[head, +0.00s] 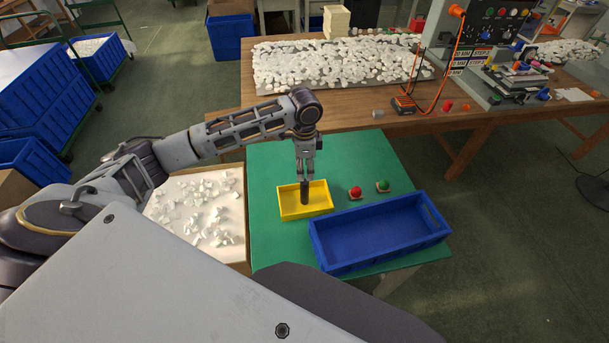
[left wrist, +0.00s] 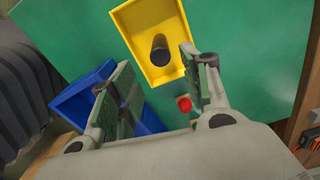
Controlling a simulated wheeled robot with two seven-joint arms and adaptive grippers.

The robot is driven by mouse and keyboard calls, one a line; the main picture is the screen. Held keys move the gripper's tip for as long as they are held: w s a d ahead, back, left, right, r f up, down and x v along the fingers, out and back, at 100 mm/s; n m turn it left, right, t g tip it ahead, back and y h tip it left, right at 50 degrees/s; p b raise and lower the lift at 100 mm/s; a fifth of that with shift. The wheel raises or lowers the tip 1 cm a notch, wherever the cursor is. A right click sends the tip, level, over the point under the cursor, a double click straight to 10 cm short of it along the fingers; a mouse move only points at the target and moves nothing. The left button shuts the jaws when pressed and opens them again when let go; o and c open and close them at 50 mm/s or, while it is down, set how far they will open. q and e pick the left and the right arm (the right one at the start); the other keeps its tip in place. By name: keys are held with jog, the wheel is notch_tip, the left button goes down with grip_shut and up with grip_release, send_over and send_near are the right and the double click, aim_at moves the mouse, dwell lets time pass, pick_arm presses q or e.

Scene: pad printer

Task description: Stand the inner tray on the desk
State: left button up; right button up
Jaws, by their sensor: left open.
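The inner tray appears to be the small yellow tray (head: 284,212), which rests on the green desk top (head: 270,160). A dark upright cylinder (head: 304,194) stands up inside it; I cannot tell whether it is part of the tray. My left gripper (head: 305,175) points down just above the cylinder, with its fingers apart. In the left wrist view, the yellow tray (left wrist: 133,26) and the dark cylinder (left wrist: 160,52) lie beyond the parted fingertips of the gripper (left wrist: 160,72), with nothing between them. My right gripper is not in view.
A long blue tray (head: 372,262) is on the desk, right and front of the yellow one. A red button (head: 355,191) and a green button (head: 383,185) stand right of the yellow tray. A bin of white pieces (head: 170,215) is at left. Green surface behind is clear.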

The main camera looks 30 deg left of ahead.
pick_arm(q)
jog(key=shift+r, duration=1.5)
